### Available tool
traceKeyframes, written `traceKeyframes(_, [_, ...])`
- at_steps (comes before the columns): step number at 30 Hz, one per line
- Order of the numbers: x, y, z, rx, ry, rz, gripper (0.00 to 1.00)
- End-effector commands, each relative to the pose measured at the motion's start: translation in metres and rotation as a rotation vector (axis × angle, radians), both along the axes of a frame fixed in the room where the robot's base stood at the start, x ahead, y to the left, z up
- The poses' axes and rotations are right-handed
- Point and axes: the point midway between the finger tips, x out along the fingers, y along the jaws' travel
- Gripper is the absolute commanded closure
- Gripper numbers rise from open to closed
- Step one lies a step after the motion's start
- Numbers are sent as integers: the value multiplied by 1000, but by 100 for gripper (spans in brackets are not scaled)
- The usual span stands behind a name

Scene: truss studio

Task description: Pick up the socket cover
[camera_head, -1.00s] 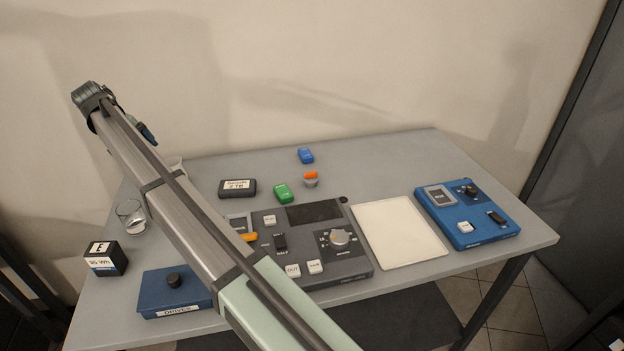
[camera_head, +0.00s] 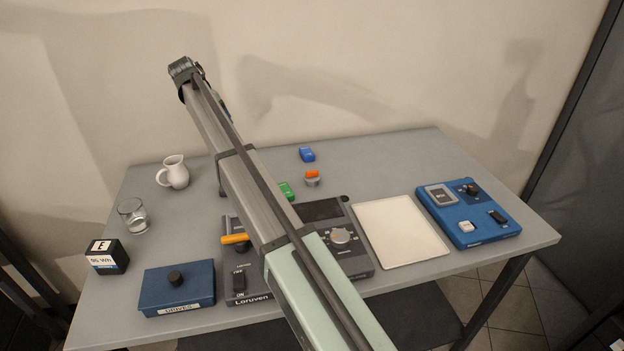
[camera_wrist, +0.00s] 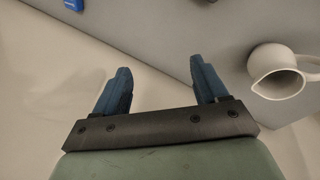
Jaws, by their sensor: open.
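My gripper (camera_wrist: 160,66) is open and empty in the wrist view, its two blue fingers apart, with wall and the table's edge beyond them. In the head view it is mostly hidden behind my raised arm. No part is clearly marked as the socket cover. Small loose pieces on the table are a blue block (camera_head: 307,154), an orange-topped grey piece (camera_head: 312,178) and a green block (camera_head: 287,190), partly hidden by my arm. The blue block also shows at the top of the wrist view (camera_wrist: 74,4). None touches the gripper.
A dark control panel (camera_head: 357,262) lies under my arm. A white pad (camera_head: 400,232) and a blue panel (camera_head: 468,213) are to its right. At left are a white jug (camera_head: 174,172), a glass (camera_head: 133,216), a black box (camera_head: 106,257) and a blue box (camera_head: 178,288).

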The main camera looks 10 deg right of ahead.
Motion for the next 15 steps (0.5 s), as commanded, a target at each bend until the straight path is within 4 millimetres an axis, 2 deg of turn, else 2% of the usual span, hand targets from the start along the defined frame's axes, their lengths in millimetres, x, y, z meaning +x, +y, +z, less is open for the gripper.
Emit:
traceKeyframes(1, [3,-34,0,0,-2,-36,27])
traceKeyframes(6, [3,-125,1,12,-4,-134,27])
traceKeyframes(9, [-2,-171,0,27,-4,-182,27])
traceKeyframes(15, [-17,-235,-2,61,0,-257,27])
